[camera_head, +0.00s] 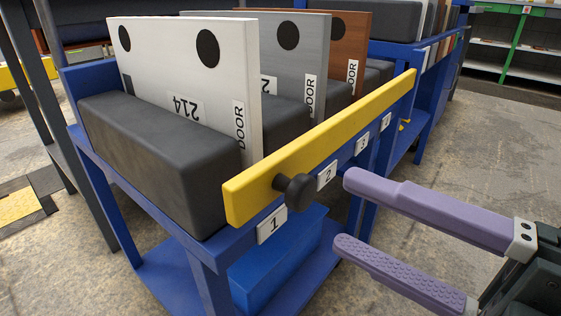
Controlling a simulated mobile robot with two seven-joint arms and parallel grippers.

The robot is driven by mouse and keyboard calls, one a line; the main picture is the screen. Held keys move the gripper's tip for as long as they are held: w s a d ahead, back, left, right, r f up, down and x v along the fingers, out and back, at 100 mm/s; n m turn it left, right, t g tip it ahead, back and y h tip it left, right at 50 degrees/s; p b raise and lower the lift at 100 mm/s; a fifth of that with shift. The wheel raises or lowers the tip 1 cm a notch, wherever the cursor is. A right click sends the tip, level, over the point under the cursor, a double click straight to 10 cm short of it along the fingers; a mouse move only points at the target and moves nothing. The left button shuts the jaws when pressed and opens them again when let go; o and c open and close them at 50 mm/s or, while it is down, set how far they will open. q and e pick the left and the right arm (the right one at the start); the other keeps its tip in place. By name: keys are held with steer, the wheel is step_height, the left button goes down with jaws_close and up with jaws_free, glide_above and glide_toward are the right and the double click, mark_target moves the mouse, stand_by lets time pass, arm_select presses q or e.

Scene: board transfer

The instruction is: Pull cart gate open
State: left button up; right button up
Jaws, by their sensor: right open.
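The blue cart (160,201) stands in front of me with a yellow gate bar (335,135) across its near right side. A black round knob (297,191) sticks out near the bar's left end. My right gripper (345,212) has two purple fingers, spread apart and empty. They point left toward the knob, with a gap between the fingertips and the knob. Boards stand upright behind the gate: a white one (185,70) marked 214 and DOOR, a grey one (284,60) and a brown one (350,50). My left gripper is not in view.
Dark padded blocks (155,150) separate the boards. Number plates (271,224) sit below the gate. A blue box (275,260) lies on the cart's lower shelf. Another blue cart stands behind, and a green-framed shelf (515,45) is at the far right. Floor at right is clear.

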mark_target(274, 197)
steer(key=b+x, duration=0.1)
steer(key=x, duration=0.8)
steer(key=shift+a, duration=0.25)
steer(key=shift+c, duration=0.2)
jaws_close()
stand_by(0.9)
